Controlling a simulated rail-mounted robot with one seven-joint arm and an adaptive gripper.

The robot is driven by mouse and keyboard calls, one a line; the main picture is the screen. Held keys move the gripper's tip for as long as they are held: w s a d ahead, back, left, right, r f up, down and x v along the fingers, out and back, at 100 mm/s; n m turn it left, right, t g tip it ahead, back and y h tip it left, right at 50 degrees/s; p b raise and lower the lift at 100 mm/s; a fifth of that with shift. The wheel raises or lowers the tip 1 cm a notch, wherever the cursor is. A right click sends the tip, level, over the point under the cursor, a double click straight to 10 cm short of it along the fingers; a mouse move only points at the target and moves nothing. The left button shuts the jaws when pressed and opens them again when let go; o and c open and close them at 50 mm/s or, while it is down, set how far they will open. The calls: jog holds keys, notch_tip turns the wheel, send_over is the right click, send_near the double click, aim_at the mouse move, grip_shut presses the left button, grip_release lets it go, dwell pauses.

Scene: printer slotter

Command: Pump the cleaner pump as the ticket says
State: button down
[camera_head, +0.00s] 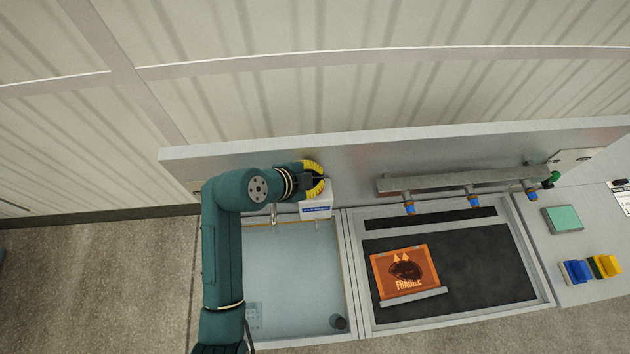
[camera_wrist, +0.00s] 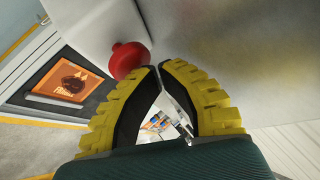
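The cleaner pump appears to be the white box (camera_head: 316,205) with a blue label on the metal back wall, above the pale basin. In the wrist view the white box (camera_wrist: 88,22) carries a round red knob (camera_wrist: 127,58). My gripper (camera_head: 320,180) is at the top of the box. In the wrist view its yellow-ribbed fingers (camera_wrist: 160,70) have their tips together with nothing between them. The left finger's tip is right beside the red knob; I cannot tell whether they touch. The likely ticket is a white printed sheet (camera_head: 624,197), cut by the right edge and unreadable here.
The pale basin (camera_head: 290,275) has a dark round drain or cup at its lower right. A black bed (camera_head: 480,270) holds an orange "FRAGILE" card (camera_head: 402,270). A rail (camera_head: 450,182) with blue-tipped nozzles hangs above. A green pad (camera_head: 562,219) and blue-yellow blocks (camera_head: 592,268) are at right.

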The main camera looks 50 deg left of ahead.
jog(key=shift+f+b, duration=0.45)
jog(key=shift+f, duration=0.15)
jog(key=shift+r, duration=0.1)
dwell(0.5)
jog(key=shift+r+p, duration=1.25)
jog(key=shift+r, duration=0.5)
notch_tip(320, 180, up, 5)
jog(key=p, duration=0.3)
dwell(1.1)
